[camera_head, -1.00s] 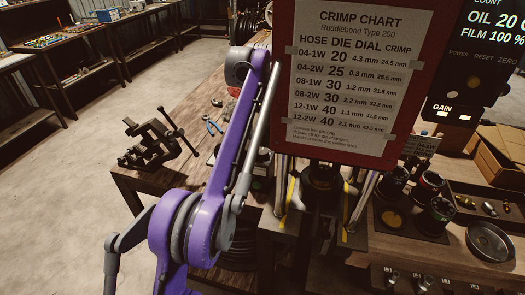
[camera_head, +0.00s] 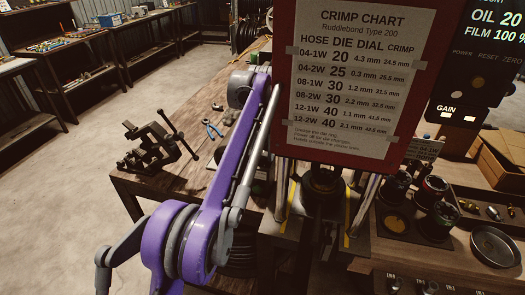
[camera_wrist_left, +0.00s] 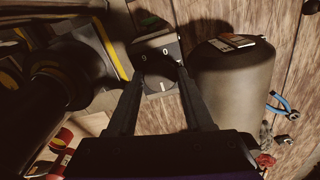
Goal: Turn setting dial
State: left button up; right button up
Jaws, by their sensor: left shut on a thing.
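The setting dial (camera_wrist_left: 161,76) shows in the left wrist view as a dark round knob on a small grey-black box with white marks. My left gripper (camera_wrist_left: 160,80) reaches to it from below, with one finger on each side, and is shut on the knob. The fingertips and the knob's edges are dark and hard to tell apart. In the head view my purple left arm rises from the lower left, and its gripper is not clearly visible there. My right gripper is not in view. The crimp chart (camera_head: 362,75) hangs in a red frame and lists dial settings.
A large grey cylinder (camera_wrist_left: 232,85) stands close to the right of the dial in the wrist view. Die cups (camera_head: 432,192) and a round dish (camera_head: 495,246) stand at right.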

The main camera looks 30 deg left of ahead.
pick_arm(q)
grip_shut()
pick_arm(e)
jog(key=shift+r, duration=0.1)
pick_arm(q)
jog(key=m+p, duration=0.2)
jog(key=m, duration=0.2)
jog(key=shift+r, duration=0.15)
jog(key=m+p, duration=0.1)
jog(key=m, duration=0.3)
jog(key=shift+m, duration=0.4)
jog(key=shift+m+p, duration=0.45)
jog(key=shift+m, duration=1.45)
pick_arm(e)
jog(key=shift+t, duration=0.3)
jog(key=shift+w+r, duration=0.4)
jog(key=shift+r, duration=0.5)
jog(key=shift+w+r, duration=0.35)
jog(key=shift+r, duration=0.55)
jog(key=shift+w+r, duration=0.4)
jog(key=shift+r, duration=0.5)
pick_arm(q)
jog(key=o, duration=0.9)
grip_release()
jog(key=shift+d, duration=0.1)
